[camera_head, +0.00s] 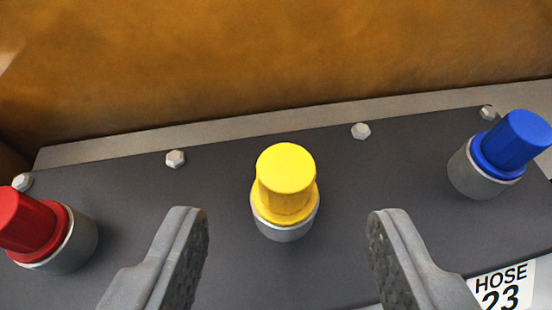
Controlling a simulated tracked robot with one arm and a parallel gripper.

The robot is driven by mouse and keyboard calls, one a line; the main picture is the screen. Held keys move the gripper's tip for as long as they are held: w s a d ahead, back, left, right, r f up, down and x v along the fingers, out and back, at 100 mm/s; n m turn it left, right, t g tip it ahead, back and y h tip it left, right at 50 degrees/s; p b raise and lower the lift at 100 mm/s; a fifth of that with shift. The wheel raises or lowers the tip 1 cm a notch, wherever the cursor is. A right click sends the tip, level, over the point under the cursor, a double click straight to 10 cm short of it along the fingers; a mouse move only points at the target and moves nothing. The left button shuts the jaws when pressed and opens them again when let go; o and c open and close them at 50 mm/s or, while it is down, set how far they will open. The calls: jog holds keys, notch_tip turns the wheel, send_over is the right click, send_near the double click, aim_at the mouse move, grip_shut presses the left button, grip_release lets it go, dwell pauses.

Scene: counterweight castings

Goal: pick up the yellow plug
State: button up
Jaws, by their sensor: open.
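The yellow plug (286,172) sits upright in a grey metal socket (285,229) in the middle of the dark plate. It has a round flat top and a wider collar below. My gripper (288,222) is open, with one grey finger to the left of the yellow plug and one to the right. Both fingers are apart from the plug, with clear gaps on each side. The fingertips appear lower in the picture than the plug's top. Nothing is between the fingers except the plug's lower part and bare plate.
A red plug (27,222) in a socket stands at the left edge, partly cut off. A blue plug (514,141) in a socket stands at the right. Several hex bolts (175,158) line the dark plate's (225,183) far edge. A rusty orange wall (270,55) rises behind. A "HOSE 23" label (502,288) is at lower right.

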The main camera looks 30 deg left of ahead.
aim_at(286, 157)
jog(key=x, duration=0.3)
jog(key=shift+w+f, duration=0.1)
jog(key=shift+w, duration=0.1)
jog(key=b+x, duration=0.1)
jog(key=x, duration=0.3)
jog(key=shift+s+f+b, duration=0.1)
jog(key=shift+f+b, duration=0.2)
jog(key=shift+b, duration=0.05)
jog(key=shift+w+a+f, duration=0.15)
jog(key=shift+w+a, duration=0.1)
jog(key=shift+w, duration=0.2)
jog(key=c, duration=1)
jog(key=shift+c, duration=0.2)
